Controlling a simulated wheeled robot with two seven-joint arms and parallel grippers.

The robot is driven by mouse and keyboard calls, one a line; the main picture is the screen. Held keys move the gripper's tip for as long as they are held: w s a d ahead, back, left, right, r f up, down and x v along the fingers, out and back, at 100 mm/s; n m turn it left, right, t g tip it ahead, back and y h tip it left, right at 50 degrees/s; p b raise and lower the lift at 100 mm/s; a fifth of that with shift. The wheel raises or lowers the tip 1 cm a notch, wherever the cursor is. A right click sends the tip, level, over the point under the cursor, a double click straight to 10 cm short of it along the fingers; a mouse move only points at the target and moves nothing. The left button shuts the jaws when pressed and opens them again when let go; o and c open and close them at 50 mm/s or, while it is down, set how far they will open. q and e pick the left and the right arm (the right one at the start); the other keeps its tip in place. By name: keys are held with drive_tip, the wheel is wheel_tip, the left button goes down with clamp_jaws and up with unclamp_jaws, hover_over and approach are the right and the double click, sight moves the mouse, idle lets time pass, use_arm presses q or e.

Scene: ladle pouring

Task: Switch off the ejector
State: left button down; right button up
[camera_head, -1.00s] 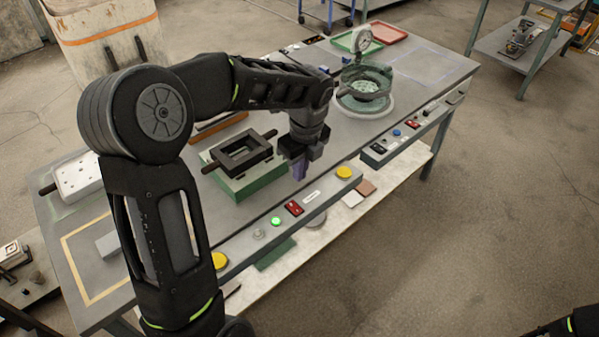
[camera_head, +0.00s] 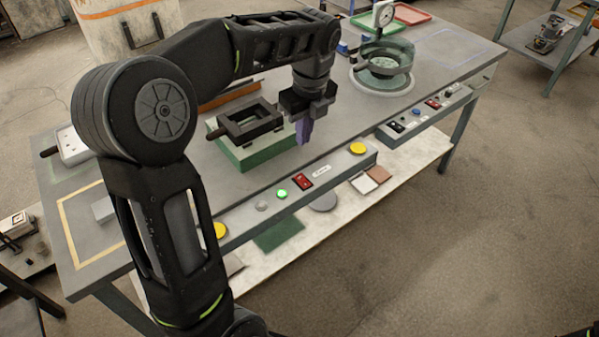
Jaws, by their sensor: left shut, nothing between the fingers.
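The front control panel (camera_head: 330,170) runs along the near table edge. It carries a red rocker switch (camera_head: 303,182), a lit green lamp (camera_head: 282,194), a grey knob (camera_head: 262,206) and two yellow buttons, one at the right (camera_head: 358,149) and one at the left (camera_head: 221,230). A second panel (camera_head: 425,117) at the right has a red switch (camera_head: 433,103), a blue button (camera_head: 416,112) and a black switch (camera_head: 397,126). I cannot read which control is the ejector's. My left gripper (camera_head: 304,133) is shut and empty, pointing down behind the front panel, apart from the red rocker. My right gripper is out of view.
A black frame on a green block (camera_head: 262,152) stands just left of the gripper. Tabletop between the gripper and vessel is clear. A lower shelf (camera_head: 410,152) juts out below.

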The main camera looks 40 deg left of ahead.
sight(298, 180)
use_arm(q)
drive_tip(key=shift+f, duration=0.15)
drive_tip(key=f, duration=0.4)
drive_tip(key=a+f, duration=0.1)
drive_tip(key=f, duration=0.8)
drive_tip(key=shift+w+a+f+p, duration=0.2)
drive_tip(key=shift+w+a+p, duration=0.1)
drive_tip(key=shift+p, duration=0.1)
drive_tip(key=shift+f, duration=0.15)
drive_tip(key=shift+a+f, duration=0.15)
drive_tip(key=shift+f, duration=0.15)
drive_tip(key=shift+s, duration=0.2)
